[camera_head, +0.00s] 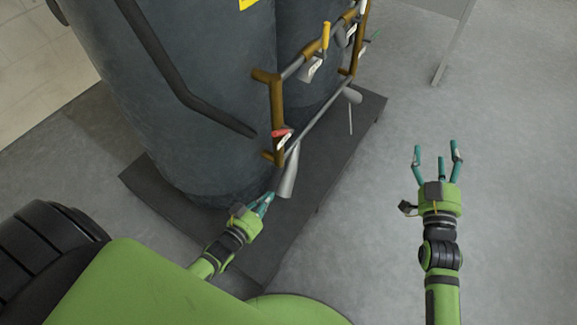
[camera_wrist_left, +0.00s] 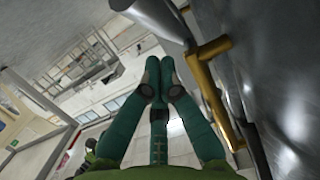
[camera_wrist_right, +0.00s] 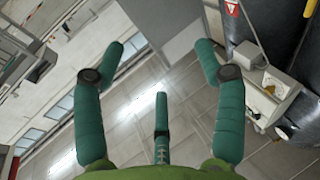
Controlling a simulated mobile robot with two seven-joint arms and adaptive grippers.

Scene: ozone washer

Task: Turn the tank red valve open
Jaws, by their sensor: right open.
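The red valve handle (camera_head: 281,134) sits on a brass pipe (camera_head: 278,98) at the lower front of the large dark tank (camera_head: 185,85). My left gripper (camera_head: 267,201) is below the red handle and apart from it, close to the flared grey pipe end (camera_head: 289,172). In the left wrist view its teal fingers (camera_wrist_left: 159,72) are brought together with nothing seen between them. The brass pipe (camera_wrist_left: 207,85) is just right of them there; the red handle cannot be made out. My right gripper (camera_head: 436,157) is open and empty, away to the right over bare floor.
The tanks stand on a low dark platform (camera_head: 335,155). A grey post (camera_head: 452,45) stands at the back right. The floor (camera_head: 375,220) between my grippers is clear.

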